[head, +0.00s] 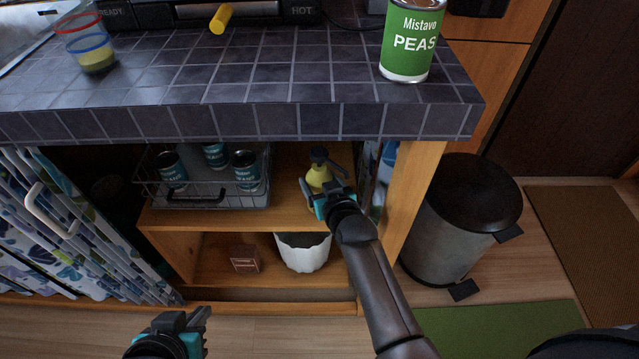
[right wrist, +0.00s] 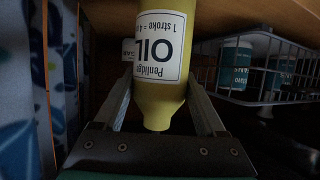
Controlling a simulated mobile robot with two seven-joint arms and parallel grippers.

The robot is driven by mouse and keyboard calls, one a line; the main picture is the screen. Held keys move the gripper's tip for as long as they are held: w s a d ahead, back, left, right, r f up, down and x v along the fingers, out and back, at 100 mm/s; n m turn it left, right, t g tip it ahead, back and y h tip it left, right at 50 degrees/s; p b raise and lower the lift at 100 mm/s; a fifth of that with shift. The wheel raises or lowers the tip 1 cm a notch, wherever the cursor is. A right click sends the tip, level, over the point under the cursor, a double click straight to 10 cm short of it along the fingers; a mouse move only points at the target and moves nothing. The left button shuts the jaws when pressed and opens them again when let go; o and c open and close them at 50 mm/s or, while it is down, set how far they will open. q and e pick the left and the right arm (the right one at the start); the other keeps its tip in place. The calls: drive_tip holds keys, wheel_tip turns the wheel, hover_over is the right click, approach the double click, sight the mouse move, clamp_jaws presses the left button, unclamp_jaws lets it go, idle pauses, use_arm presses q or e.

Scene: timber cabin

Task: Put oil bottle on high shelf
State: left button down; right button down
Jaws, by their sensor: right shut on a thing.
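The yellow oil bottle (head: 319,176) with a dark top is in the upper shelf (head: 285,212) of the open cabinet under the counter. It is right of the wire basket. In the right wrist view the bottle (right wrist: 163,85) appears upside down with its OIL label facing the camera, between both fingers. My right gripper (head: 327,192) reaches into the cabinet and is shut on the bottle. Whether its base touches the shelf board is hidden. My left gripper (head: 188,322) is low at the front, away from the cabinet, with nothing visible in it; its finger gap is unclear.
A wire basket (head: 215,195) with several dark cans stands left on the same shelf. Below are a white pot (head: 303,254) and a small brown box (head: 244,258). The tiled countertop (head: 290,95) overhangs, with a peas can (head: 410,40). A bin (head: 455,225) stands right.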

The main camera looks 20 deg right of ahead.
idle(0.4)
drive_tip(key=shift+c, duration=2.1)
unclamp_jaws()
drive_tip(key=shift+f, duration=0.25)
drive_tip(key=o, duration=0.4)
drive_tip(key=shift+r, duration=0.15)
